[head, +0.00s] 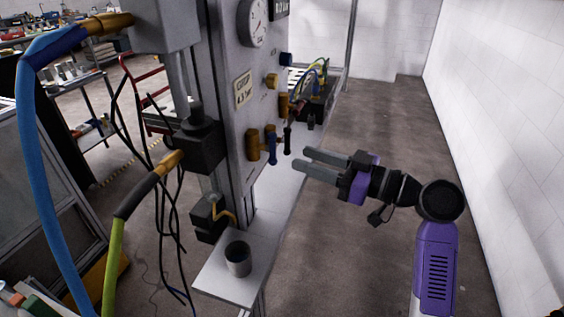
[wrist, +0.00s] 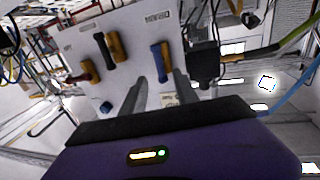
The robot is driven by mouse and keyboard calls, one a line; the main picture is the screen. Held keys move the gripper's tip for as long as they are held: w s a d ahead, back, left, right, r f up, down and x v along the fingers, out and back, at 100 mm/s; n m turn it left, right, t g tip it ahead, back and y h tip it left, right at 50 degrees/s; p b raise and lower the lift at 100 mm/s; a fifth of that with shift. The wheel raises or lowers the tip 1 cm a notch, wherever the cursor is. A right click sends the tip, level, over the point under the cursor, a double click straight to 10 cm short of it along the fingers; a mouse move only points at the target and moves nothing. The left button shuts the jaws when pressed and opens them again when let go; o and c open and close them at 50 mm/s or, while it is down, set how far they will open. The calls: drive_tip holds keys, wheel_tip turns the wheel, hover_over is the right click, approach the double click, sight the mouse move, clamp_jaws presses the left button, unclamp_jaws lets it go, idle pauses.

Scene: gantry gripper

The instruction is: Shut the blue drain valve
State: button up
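The blue valve handle (head: 272,148) hangs roughly vertical beside its brass body (head: 253,145) on the grey panel (head: 240,60). A black handle (head: 287,138) is just to its right. My gripper (head: 301,159) is open and empty, its fingers pointing left toward the panel, to the right of the blue handle and apparently apart from it. In the wrist view, the blue handle (wrist: 160,62) appears ahead of the gap between my two fingertips (wrist: 158,78). The black handle (wrist: 106,54) lies to the left there. The exact distance to the blue handle is hard to tell.
Hoses, a blue one (head: 32,150) and a green one (head: 113,265), hang at the left. A round gauge (head: 253,22) sits high on the panel. The floor right of the shelf is clear.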

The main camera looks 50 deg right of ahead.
sight(271, 149)
drive_tip(key=w+a+p, duration=0.1)
drive_tip(key=w, duration=0.6)
drive_tip(key=shift+w+p, duration=0.3)
drive_tip(key=shift+p, duration=0.05)
clamp_jaws()
